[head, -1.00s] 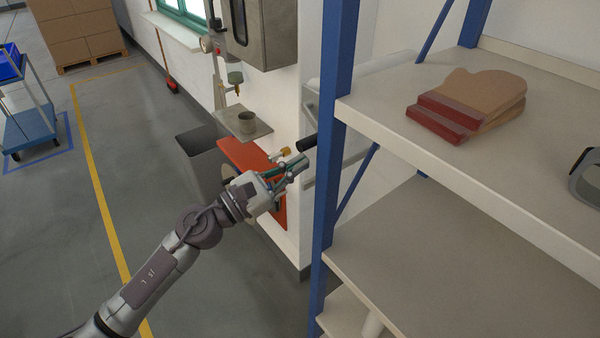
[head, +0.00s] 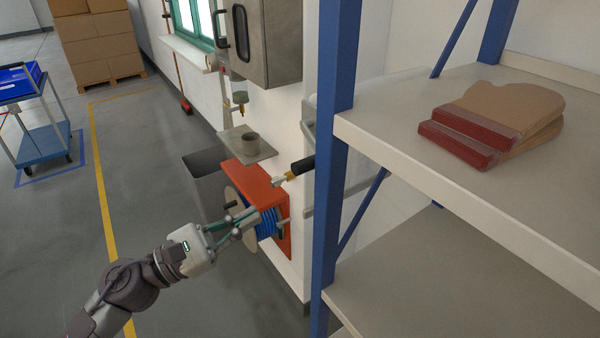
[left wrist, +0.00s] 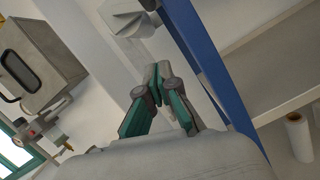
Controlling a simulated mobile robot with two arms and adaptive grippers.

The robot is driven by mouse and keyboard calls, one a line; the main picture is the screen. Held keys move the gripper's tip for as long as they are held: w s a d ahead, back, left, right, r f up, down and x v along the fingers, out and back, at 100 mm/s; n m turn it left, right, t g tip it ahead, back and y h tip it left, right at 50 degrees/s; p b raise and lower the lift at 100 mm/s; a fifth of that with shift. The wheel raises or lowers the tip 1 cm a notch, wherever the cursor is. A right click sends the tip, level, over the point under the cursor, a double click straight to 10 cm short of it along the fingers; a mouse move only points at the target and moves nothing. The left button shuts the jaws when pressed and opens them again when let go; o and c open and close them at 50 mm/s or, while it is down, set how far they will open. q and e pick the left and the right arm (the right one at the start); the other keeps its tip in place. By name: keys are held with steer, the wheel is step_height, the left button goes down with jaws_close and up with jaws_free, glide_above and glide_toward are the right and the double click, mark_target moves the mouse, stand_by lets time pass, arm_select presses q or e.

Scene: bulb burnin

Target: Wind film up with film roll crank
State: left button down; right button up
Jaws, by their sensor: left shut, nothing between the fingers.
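An orange wall bracket (head: 252,178) carries a film roll with blue windings (head: 266,226) and a pale round flange (head: 233,198). A crank grip (head: 302,167), black with a brass-coloured end, sticks out at the upper right of the roll. My left gripper (head: 254,216) is shut and empty. In the head view it overlaps the roll and partly hides it, below and left of the grip; whether it touches the roll cannot be told. In the left wrist view its closed fingertips (left wrist: 157,74) have nothing between them. My right gripper is not in view.
A blue shelf post (head: 338,140) stands close to the right of the roll. Its upper shelf (head: 400,145) bears brown and red mitts (head: 495,120). Open floor lies left.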

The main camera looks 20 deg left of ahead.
arm_select(q)
steer(key=w+d+r+p, duration=0.4)
steer(key=d+r+p, duration=0.2)
steer(key=d+p, duration=0.1)
steer(key=shift+w+p, duration=0.4)
steer(key=shift+p, duration=0.3)
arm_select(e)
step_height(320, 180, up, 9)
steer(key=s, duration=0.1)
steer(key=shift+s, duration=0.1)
arm_select(q)
steer(key=shift+r, duration=0.1)
steer(key=shift+s+d+r+n+p, duration=0.25)
steer(key=shift+r+n+p, duration=0.4)
steer(key=shift+n, duration=0.35)
steer(key=shift+f, duration=0.25)
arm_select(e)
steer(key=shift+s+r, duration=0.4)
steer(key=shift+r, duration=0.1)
